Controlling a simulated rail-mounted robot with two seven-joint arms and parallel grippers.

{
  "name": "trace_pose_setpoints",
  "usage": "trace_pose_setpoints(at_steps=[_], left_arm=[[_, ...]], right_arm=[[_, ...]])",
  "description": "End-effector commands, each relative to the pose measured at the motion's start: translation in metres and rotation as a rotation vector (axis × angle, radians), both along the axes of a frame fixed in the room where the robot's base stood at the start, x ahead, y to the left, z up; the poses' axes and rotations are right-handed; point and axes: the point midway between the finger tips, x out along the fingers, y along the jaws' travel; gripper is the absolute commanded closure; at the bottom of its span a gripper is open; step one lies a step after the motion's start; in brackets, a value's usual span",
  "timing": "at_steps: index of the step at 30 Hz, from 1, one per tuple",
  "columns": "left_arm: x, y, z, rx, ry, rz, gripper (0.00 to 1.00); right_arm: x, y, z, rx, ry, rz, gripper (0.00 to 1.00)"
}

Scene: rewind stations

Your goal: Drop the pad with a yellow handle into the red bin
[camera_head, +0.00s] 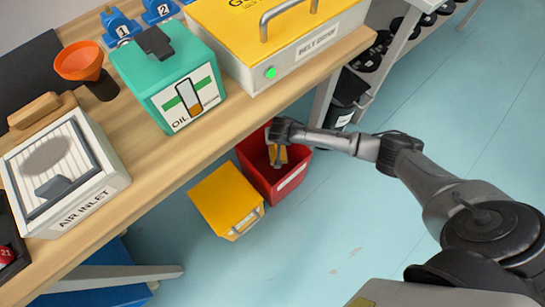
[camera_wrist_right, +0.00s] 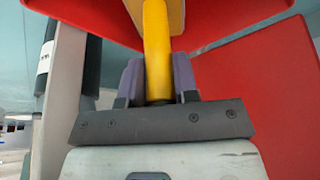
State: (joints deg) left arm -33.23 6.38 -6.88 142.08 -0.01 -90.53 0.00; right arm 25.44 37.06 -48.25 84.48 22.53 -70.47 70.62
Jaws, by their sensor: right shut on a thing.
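The red bin (camera_head: 291,181) stands on the floor beside the workbench. Its red walls (camera_wrist_right: 285,105) also fill much of the right wrist view. My right gripper (camera_head: 277,158) is over the bin's opening, pointing down. It is shut on the yellow handle (camera_wrist_right: 157,50), which sits between its two fingers (camera_wrist_right: 158,82). A tan part of the pad (camera_wrist_right: 177,14) shows at the top edge of the right wrist view. The rest of the pad is mostly hidden by the gripper and the bin. I cannot tell whether the pad touches the bin. My left gripper is not in view.
A yellow container (camera_head: 226,198) stands against the bin's left side. The workbench (camera_head: 150,160) edge runs close behind, with a green oil box (camera_head: 165,75), a belt-guard box (camera_head: 300,50), an air inlet box (camera_head: 65,170) and an orange funnel (camera_head: 80,62). The floor at right is open.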

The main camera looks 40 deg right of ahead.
Motion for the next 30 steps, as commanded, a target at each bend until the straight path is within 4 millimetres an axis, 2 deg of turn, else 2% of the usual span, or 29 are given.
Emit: trace_pose_setpoints(at_steps=[5,6,15,23,26,30], left_arm=[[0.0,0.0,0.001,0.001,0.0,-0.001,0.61],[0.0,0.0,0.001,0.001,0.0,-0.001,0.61],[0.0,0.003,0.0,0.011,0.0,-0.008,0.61],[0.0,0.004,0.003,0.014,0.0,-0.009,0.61],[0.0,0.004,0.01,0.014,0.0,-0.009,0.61],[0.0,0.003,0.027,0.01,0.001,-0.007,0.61]], right_arm=[[0.0,0.0,0.001,-0.001,-0.001,0.0,1.0],[0.0,0.0,0.001,-0.001,-0.001,0.0,0.69],[0.0,0.0,0.001,0.0,0.0,0.0,0.42],[-0.001,0.0,0.003,0.0,0.0,0.001,0.42],[-0.003,0.002,0.012,0.0,0.0,0.001,0.42],[-0.01,0.006,0.035,0.0,-0.001,0.001,0.42]])
